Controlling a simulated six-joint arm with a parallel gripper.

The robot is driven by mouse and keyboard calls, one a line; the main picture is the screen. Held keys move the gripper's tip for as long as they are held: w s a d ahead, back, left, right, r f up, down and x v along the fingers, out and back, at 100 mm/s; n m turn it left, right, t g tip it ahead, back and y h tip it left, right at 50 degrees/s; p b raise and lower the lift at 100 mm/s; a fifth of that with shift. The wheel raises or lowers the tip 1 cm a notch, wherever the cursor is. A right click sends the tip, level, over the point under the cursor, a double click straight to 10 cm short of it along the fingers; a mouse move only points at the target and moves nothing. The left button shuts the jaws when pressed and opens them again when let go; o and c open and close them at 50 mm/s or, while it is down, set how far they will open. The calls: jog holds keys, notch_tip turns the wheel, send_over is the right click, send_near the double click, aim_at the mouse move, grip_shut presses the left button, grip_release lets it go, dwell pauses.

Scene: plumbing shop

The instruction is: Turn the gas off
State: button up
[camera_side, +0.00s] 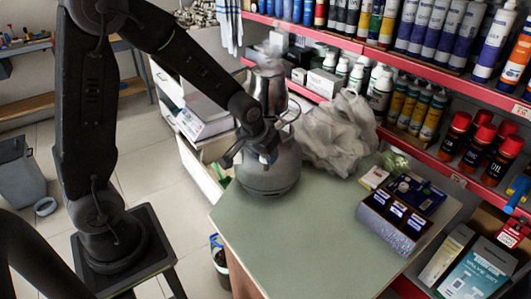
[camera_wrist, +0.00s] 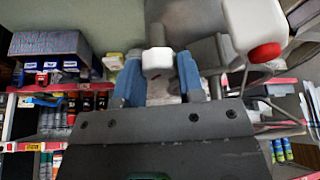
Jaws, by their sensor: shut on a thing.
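A grey, rounded gas bottle (camera_side: 272,172) stands on the green bench top. A wire pot support and a metal pot (camera_side: 268,88) are above it. My gripper (camera_side: 262,153) is at the upper front of the bottle, in front of the pot support. In the wrist view, my gripper's (camera_wrist: 160,66) blue fingers are closed on a small white knob (camera_wrist: 157,60) on a grey stem. My gripper hides the knob in the side view. A white part with a red end (camera_wrist: 255,30) is close by on the right. The knob's turn position cannot be told.
The green bench top (camera_side: 290,235) is clear in front. A dark box with several compartments (camera_side: 396,222) lies on its right side. A crumpled grey bag (camera_side: 335,135) is right behind the bottle. Red-edged shelves (camera_side: 430,75) with tubes and cans stand behind.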

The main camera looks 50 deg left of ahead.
jog(key=shift+m, duration=0.6)
jog(key=shift+m+h, duration=0.3)
jog(key=o, duration=0.9)
jog(key=v, duration=1.3)
jog(key=shift+s+r, duration=0.2)
jog(key=shift+r, duration=0.15)
